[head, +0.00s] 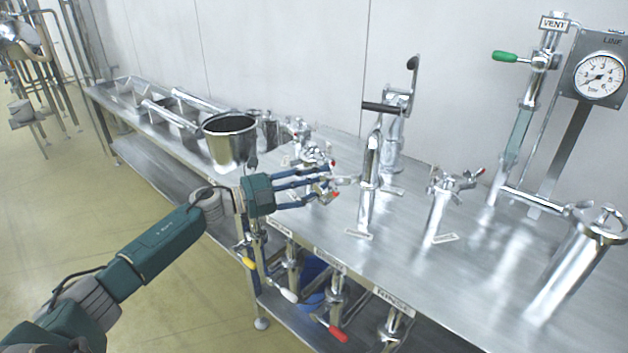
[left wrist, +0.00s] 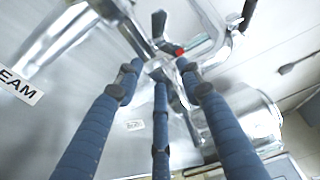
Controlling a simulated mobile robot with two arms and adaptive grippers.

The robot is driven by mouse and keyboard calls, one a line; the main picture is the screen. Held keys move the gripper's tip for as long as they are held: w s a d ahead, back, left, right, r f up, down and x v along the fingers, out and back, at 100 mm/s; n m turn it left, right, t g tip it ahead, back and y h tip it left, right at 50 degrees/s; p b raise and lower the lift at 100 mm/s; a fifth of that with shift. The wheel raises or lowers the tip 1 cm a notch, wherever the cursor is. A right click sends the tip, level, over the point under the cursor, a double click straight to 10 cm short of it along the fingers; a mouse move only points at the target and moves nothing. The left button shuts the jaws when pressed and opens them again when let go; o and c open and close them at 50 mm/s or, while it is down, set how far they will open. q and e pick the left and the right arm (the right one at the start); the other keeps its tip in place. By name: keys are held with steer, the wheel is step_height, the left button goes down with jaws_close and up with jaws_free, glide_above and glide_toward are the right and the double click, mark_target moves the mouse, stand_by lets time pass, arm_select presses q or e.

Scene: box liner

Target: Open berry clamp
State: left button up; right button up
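A bright metal clamp (head: 318,168) with red-tipped parts sits on a pipe fitting on the steel bench; no legible label marks it as the berry one. My left gripper (head: 332,184), with blue fingers, is at this clamp. In the left wrist view, the clamp (left wrist: 160,68) with a red spot lies at the fingertips of my left gripper (left wrist: 163,78). The fingers are long and apart at their bases, and their tips come close around a metal part. Whether they grip it is unclear. My right gripper is out of view.
A steel pot (head: 229,150) stands left of the hand. A tall upright pipe (head: 369,185) and a pipe with a clamp (head: 437,215) stand to the right. A gauge (head: 599,76) and green-handled valve (head: 506,57) are at far right. Coloured-handle valves (head: 337,300) hang below the bench edge.

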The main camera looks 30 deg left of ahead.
arm_select(q)
steer(key=shift+w+r, duration=0.1)
steer(key=shift+r, duration=0.1)
steer(key=shift+s+a+f, duration=0.15)
steer(key=shift+s+a, duration=0.15)
steer(key=shift+a, duration=0.1)
steer(key=v, duration=1.1)
steer(key=shift+s, duration=0.15)
steer(key=shift+f, duration=0.1)
